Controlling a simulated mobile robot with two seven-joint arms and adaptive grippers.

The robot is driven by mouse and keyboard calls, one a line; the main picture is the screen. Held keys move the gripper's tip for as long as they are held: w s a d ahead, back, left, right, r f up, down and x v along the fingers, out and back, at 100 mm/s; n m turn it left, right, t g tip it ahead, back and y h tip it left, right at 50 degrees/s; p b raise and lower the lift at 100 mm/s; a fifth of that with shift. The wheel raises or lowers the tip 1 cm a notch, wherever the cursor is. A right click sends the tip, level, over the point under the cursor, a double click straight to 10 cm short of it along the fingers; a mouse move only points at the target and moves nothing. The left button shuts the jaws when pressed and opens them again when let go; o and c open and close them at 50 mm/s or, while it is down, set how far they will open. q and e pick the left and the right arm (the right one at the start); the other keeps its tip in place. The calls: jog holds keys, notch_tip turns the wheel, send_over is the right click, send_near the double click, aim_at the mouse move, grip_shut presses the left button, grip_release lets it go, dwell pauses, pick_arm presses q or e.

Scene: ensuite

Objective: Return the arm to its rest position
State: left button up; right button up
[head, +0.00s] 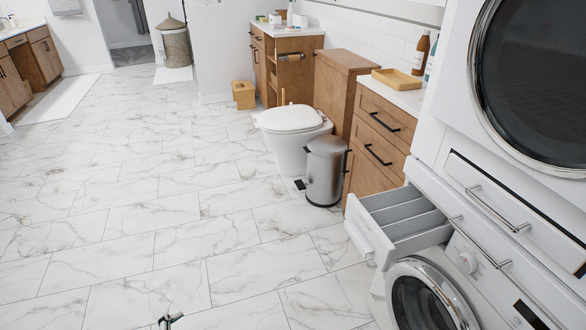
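The tip of one of my grippers (170,321) shows at the bottom edge, left of centre, over the marble floor. It looks like my left one, but its arm is out of frame. Only a small dark and metallic part is visible, so I cannot tell whether its fingers are open or shut. Nothing is seen held in it. My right gripper is not in view.
A white detergent drawer (399,222) is pulled out above the lower washer (424,297) at right. A steel bin (325,171), a toilet (297,130) and a wooden cabinet (378,140) stand behind it. The marble floor (150,215) is clear at centre and left.

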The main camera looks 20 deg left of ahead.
pick_arm(q)
jog(key=w+d+f+n+t+h+b, duration=0.1)
jog(key=d+f+n+t+h+b, duration=0.15)
jog(key=d+f+h+b, duration=0.5)
notch_tip(320, 180, up, 6)
jog(key=s+d+y+p, duration=0.1)
jog(key=d+y+p, duration=0.1)
jog(key=p, duration=1.4)
jog(key=shift+d+y, duration=0.15)
jog(key=shift+y, duration=0.4)
pick_arm(e)
jog(key=r, duration=0.2)
jog(key=s+r, duration=0.1)
jog(key=r, duration=0.1)
jog(key=shift+r, duration=0.15)
pick_arm(q)
jog(key=shift+r, duration=0.1)
pick_arm(e)
jog(key=shift+w+r, duration=0.1)
